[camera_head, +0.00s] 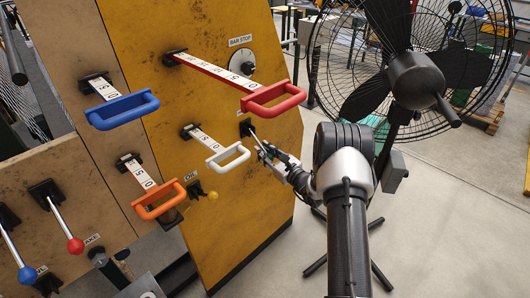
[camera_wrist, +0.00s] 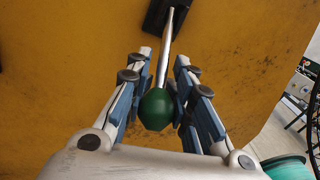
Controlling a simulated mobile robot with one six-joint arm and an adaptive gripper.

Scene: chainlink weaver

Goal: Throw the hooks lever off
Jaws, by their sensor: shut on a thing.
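A lever with a metal rod and a green ball knob (camera_wrist: 157,108) sticks out from the yellow panel (camera_wrist: 70,60). Its black mount is at the top of the wrist view, and its rod (camera_head: 254,137) also shows in the head view. My gripper (camera_wrist: 161,75) is shut on the green knob, with a finger on each side. In the head view my gripper (camera_head: 268,152) reaches the lever from the right. I cannot read the label by this lever, so the frames do not confirm its name.
A red handle (camera_head: 275,97) juts out just above my gripper, and a white handle (camera_head: 228,157) is close on its left. Blue (camera_head: 123,110) and orange (camera_head: 158,200) handles are further left. A large black fan (camera_head: 415,75) stands behind my arm.

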